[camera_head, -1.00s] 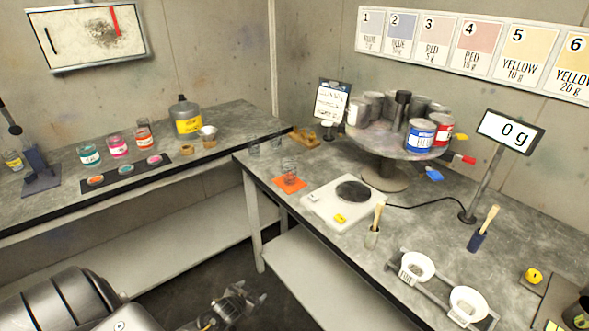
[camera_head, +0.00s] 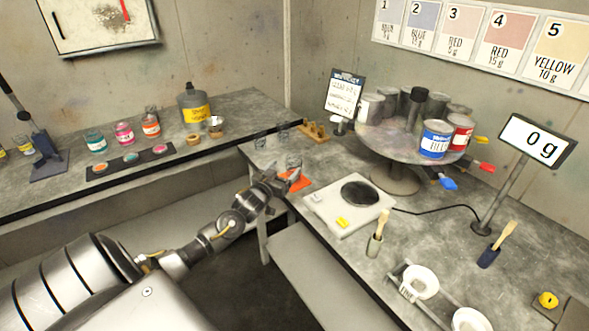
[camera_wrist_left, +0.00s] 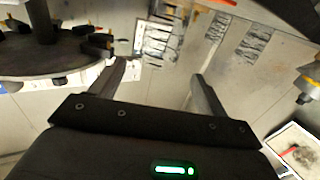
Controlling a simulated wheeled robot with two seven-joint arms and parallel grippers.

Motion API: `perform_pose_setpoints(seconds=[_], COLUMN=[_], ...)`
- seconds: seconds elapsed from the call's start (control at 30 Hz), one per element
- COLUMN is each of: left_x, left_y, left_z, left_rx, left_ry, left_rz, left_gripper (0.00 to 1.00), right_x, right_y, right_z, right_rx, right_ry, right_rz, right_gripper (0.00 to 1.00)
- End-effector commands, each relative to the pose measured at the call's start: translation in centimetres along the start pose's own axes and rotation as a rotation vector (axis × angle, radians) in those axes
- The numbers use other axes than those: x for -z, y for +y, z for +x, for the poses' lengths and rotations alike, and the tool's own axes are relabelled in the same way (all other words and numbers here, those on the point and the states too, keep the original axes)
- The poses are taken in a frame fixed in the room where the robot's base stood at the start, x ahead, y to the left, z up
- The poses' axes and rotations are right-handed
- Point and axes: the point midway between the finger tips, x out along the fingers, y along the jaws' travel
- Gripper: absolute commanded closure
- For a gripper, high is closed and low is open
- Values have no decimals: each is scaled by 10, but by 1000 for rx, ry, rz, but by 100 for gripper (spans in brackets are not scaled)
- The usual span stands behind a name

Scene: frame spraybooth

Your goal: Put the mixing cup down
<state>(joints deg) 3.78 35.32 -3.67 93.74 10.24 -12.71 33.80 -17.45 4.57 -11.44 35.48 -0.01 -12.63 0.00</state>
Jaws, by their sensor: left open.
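A clear cup (camera_head: 293,162), likely the mixing cup, stands upright at the orange mat (camera_head: 297,182) on the near-left corner of the right bench. My left gripper (camera_head: 282,180) is in front of it and the mat, partly hiding the mat; I cannot tell whether they touch. In the left wrist view my left gripper (camera_wrist_left: 158,78) has its two fingers apart with nothing between them. Two more clear cups (camera_head: 260,141) stand behind on the bench. My right gripper is not in view.
The white scale (camera_head: 325,207) sits right of the mat; its display (camera_head: 537,141) reads 0 g. A turntable (camera_head: 394,148) with several cans stands behind. Brush holders and a rack with white cups (camera_head: 420,281) stand nearer. The left bench holds jars and a jug (camera_head: 193,108).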

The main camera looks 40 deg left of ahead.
Motion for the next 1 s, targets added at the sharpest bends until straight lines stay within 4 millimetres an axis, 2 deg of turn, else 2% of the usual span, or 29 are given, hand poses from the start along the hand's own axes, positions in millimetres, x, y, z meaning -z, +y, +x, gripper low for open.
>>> perform_pose_setpoints(seconds=[0.1,0.37,0.57,0.7,1.0], left_x=[1,2,2,-1,-2], left_y=[2,3,3,4,4], left_z=[12,22,48,63,68], left_rx=[-2,-4,-4,-5,-6], left_ry=[1,0,0,-1,-1], left_rz=[0,0,0,-1,0], left_gripper=[24,24,24,24,24], right_x=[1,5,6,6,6], right_y=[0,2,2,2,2], right_z=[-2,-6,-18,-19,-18], right_rx=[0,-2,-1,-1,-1], right_ry=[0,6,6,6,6], right_rz=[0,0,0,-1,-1], right_gripper=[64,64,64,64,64])
